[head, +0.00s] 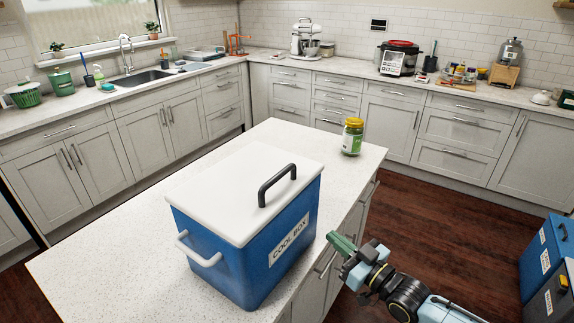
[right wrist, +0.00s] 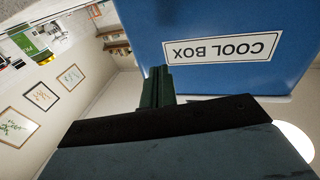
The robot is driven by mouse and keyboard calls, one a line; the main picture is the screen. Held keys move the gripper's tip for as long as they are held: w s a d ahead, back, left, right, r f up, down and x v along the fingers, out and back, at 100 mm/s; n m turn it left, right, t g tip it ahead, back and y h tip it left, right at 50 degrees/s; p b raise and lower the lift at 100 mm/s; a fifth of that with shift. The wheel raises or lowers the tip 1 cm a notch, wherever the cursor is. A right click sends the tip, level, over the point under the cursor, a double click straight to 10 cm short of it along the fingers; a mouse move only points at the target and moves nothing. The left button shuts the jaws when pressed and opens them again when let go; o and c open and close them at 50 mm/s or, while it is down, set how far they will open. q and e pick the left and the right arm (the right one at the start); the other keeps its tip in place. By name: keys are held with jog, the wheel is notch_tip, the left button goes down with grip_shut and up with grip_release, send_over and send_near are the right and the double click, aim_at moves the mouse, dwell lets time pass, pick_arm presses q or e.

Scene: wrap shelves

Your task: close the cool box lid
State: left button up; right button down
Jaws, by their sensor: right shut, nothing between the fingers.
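The blue cool box (head: 245,255) stands on the speckled white island counter. Its white lid (head: 225,190) lies flat over the top, and a dark handle (head: 277,183) stands up on the lid. My right gripper (head: 340,243) is shut and empty, just right of the box near the counter's edge. In the right wrist view, the shut green fingers (right wrist: 157,85) are close to the blue box side (right wrist: 215,20) with its COOL BOX label; I cannot tell whether they touch. My left gripper is not in view.
A jar with a yellow lid (head: 352,136) stands on the island (head: 110,255) behind the box. Blue and grey bins (head: 545,262) stand on the floor at the right. The wooden floor (head: 450,225) between island and cabinets is clear.

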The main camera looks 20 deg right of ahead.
jog(key=s+a+r+n+t+y+p, duration=0.1)
jog(key=s+a+r+y, duration=0.15)
jog(key=r, duration=0.75)
jog(key=s+a+r+n+y, duration=0.1)
jog(key=a+r+n+y, duration=0.2)
jog(key=r, duration=0.6)
notch_tip(320, 180, up, 5)
jog(key=m+y+p, duration=0.1)
jog(key=y+p, duration=0.1)
jog(key=p, duration=0.1)
send_over(290, 197)
jog(key=f, duration=0.3)
jog(key=shift+w+a+h, duration=0.2)
jog(key=shift+w+h, duration=0.05)
jog(key=shift+h, duration=0.1)
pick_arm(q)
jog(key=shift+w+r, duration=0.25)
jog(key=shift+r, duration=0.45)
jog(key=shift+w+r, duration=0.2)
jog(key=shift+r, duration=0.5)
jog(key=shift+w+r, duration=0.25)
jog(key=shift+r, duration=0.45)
pick_arm(e)
jog(key=shift+f, duration=0.7)
pick_arm(q)
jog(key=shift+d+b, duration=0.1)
jog(key=shift+b, duration=0.2)
